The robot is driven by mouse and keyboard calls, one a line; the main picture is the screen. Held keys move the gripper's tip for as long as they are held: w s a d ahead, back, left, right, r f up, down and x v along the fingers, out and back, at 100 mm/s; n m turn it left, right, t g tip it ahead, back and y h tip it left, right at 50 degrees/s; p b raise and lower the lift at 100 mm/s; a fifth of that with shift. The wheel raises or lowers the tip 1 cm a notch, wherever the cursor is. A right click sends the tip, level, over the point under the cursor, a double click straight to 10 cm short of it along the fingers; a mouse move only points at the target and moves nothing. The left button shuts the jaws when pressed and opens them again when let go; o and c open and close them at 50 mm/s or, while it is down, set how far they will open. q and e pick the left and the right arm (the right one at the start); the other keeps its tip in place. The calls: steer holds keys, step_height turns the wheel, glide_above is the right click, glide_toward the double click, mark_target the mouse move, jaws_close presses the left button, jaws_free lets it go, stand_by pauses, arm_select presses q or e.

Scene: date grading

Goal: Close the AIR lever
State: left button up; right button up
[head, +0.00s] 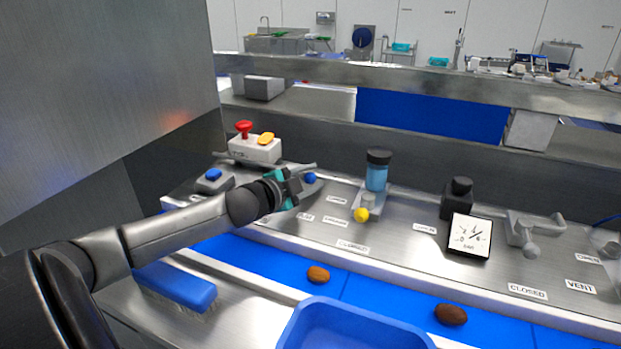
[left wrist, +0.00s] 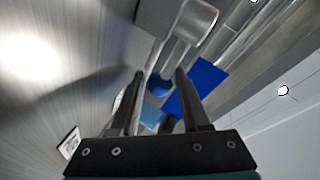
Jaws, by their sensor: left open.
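My left gripper (head: 290,187) reaches in from the left over the steel panel, at a lever with a blue ball knob (head: 310,178). In the left wrist view the two fingers (left wrist: 160,95) are apart, with the blue knob (left wrist: 158,87) beyond and between them; no grip on it shows. The gripper hides part of this lever's body. I cannot read an AIR label; small labels beside it are too blurred. A second lever has a yellow ball knob (head: 361,214), below a blue bottle-like unit (head: 376,172). My right gripper is not in view.
A box with a red button (head: 254,149) stands behind the arm. A pressure gauge (head: 469,237) and a grey lever (head: 530,243) near the VENT label (head: 580,287) are at right.

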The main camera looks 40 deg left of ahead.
arm_select(q)
steer(key=shift+c, duration=0.2)
jaws_close()
stand_by(1.3)
